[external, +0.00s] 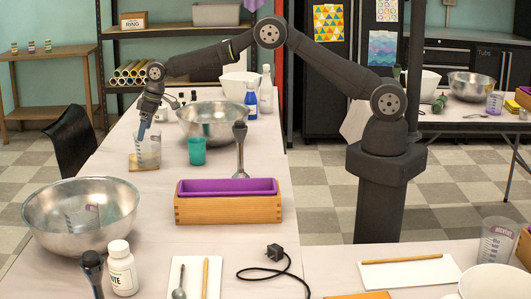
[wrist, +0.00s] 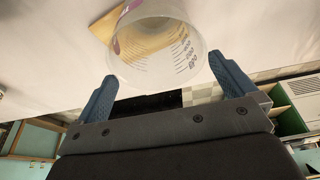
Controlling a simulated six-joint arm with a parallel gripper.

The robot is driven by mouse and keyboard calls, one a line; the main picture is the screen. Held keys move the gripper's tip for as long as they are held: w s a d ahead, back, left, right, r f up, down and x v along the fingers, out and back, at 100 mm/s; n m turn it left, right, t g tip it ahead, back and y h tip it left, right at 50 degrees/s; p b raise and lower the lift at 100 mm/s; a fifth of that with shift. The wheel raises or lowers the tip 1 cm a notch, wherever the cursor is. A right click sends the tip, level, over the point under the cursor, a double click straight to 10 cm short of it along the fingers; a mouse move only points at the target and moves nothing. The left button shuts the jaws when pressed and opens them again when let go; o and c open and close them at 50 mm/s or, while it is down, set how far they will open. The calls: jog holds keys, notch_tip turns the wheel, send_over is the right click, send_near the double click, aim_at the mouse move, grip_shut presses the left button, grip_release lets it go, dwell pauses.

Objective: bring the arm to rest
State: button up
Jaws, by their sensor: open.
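My gripper (external: 146,124) is at the far left end of my outstretched arm, over the long table. A clear measuring cup (external: 150,152) with markings stands on a small wooden board (external: 146,163) there. In the wrist view, the two blue fingers of my gripper (wrist: 167,88) are spread wide. The measuring cup (wrist: 155,48) shows between and beyond the fingertips, with the wooden board (wrist: 104,27) behind it. I cannot tell whether a finger touches the cup.
A teal cup (external: 196,151) and a steel bowl (external: 211,122) stand right of the measuring cup. A stick blender (external: 240,150), a wooden mold with purple liner (external: 228,202) and a larger steel bowl (external: 80,215) stand nearer the camera. Free table lies left of the mold.

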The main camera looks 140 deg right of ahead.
jog(key=shift+r, duration=0.15)
notch_tip(320, 180, down, 4)
jog(key=shift+s+f, duration=0.1)
jog(key=v, duration=1.2)
jog(key=x, duration=1.2)
jog(key=shift+f, duration=0.1)
notch_tip(320, 180, up, 10)
jog(key=r, duration=0.1)
jog(key=s+a+f+m, duration=0.1)
jog(key=s+a, duration=0.2)
jog(key=a, duration=0.5)
jog(key=s+a, duration=0.3)
jog(key=a, duration=0.4)
jog(key=w+a+f, duration=0.4)
jog(key=w+f, duration=0.4)
jog(key=w, duration=0.2)
jog(key=shift+w+a+f, duration=0.2)
jog(key=shift+a+f, duration=0.05)
jog(key=shift+a, duration=0.15)
